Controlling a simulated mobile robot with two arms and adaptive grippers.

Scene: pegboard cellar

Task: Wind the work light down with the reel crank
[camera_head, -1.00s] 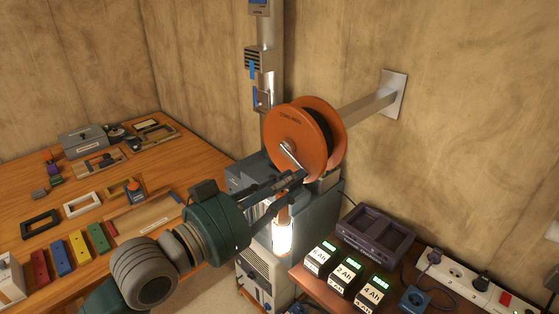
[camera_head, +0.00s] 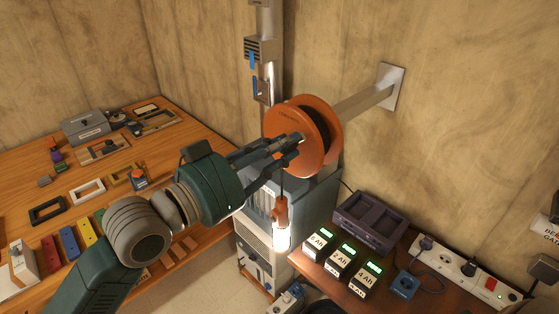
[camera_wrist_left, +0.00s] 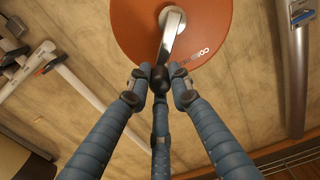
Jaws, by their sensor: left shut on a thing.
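The orange reel (camera_head: 288,118) sits on a bracket from the wall; its face also fills the top of the left wrist view (camera_wrist_left: 135,30). My left gripper (camera_head: 294,145) is at the front of the reel. In the left wrist view, its blue fingers close around the dark knob (camera_wrist_left: 160,78) at the end of the silver crank arm (camera_wrist_left: 172,35). In the head view, my gripper hides most of the crank. The lit work light (camera_head: 282,237) hangs on a cord below the reel, with an orange top and a glowing bulb. My right gripper is out of view.
A grey cabinet (camera_head: 258,240) stands behind the light. A wooden workbench (camera_head: 115,190) with coloured blocks and frames is at left. At right, a low table (camera_head: 385,305) holds several battery packs, a purple tray (camera_head: 370,222) and a power strip (camera_head: 462,272).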

